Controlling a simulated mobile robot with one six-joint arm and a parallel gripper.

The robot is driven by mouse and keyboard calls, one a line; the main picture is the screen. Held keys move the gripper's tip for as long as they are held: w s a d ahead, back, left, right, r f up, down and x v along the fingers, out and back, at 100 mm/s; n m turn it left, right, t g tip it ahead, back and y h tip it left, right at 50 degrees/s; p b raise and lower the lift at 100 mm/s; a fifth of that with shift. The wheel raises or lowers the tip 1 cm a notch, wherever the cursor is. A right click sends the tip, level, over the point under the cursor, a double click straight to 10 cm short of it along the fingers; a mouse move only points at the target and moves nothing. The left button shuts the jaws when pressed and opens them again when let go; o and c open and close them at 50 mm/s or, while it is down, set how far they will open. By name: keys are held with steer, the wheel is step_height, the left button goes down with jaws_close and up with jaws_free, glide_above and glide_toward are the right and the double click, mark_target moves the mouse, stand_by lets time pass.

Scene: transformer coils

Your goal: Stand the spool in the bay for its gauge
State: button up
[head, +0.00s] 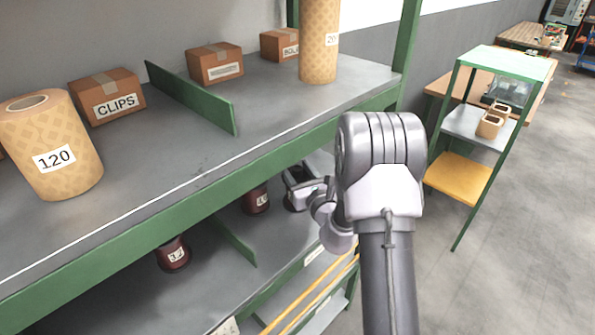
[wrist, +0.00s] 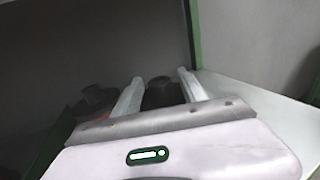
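In the head view my gripper (head: 303,184) reaches into the lower shelf level under the upper deck. In the wrist view its two fingers (wrist: 160,82) stand either side of a dark spool (wrist: 162,93). I cannot tell whether they touch it. Another dark spool (wrist: 97,97) is to the left in the wrist view. In the head view a dark red spool with a white label (head: 257,198) stands left of my gripper. Another dark red spool (head: 173,254) stands further left, past a green divider (head: 236,242). Both labels are too small to read surely, and the upper deck hides part of this level.
The upper deck (head: 190,150) overhangs the lower level, with a green front beam (head: 130,245). It carries a roll marked 120 (head: 55,145), another tall roll (head: 319,45), a CLIPS box (head: 107,95) and a green divider (head: 190,97). A small rack (head: 470,130) stands at right beside open floor.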

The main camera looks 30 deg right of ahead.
steer(key=shift+r, duration=0.25)
steer(key=s, duration=1.2)
steer(key=shift+a+p, duration=0.25)
steer(key=shift+p, duration=0.15)
